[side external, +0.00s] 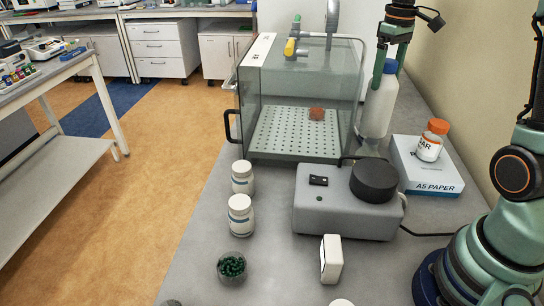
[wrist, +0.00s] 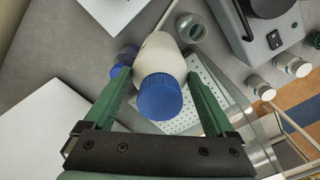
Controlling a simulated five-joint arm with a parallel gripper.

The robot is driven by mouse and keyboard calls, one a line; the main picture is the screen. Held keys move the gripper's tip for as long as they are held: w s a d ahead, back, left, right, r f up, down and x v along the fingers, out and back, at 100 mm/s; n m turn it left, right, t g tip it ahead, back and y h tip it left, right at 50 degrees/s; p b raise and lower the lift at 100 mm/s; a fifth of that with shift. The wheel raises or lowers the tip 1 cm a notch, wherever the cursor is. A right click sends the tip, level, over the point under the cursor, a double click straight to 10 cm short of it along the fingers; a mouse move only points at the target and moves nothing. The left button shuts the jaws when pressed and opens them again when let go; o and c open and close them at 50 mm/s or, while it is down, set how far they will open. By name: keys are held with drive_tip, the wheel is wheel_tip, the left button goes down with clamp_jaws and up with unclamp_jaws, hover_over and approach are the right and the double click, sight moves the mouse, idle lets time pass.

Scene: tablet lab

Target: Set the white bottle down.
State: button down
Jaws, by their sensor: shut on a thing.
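The white bottle (side external: 377,112) with a blue cap stands roughly upright in my gripper (side external: 381,72), right of the glass chamber in the side view. In the wrist view the white bottle (wrist: 160,54) shows cap toward the camera. The green fingers of my gripper (wrist: 159,74) lie on either side of it, shut on it. The bottle's base is near a clear glass vessel (side external: 370,148), which also shows in the wrist view (wrist: 190,28). I cannot tell whether the base touches the counter.
The glass chamber (side external: 258,105) with a perforated floor stands left of the bottle. A grey device (side external: 325,215) with a black round top is in front. An orange-capped jar (side external: 429,146) sits on the A5 paper box (side external: 424,174) to the right. Two white jars (side external: 240,213) stand at left.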

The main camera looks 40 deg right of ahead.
sight(378, 111)
wheel_tip(378, 111, down, 10)
idle(0.6)
drive_tip(key=shift+f, duration=0.1)
unclamp_jaws()
drive_tip(key=shift+f, duration=0.1)
wheel_tip(378, 111, up, 12)
drive_tip(key=shift+r, duration=0.2)
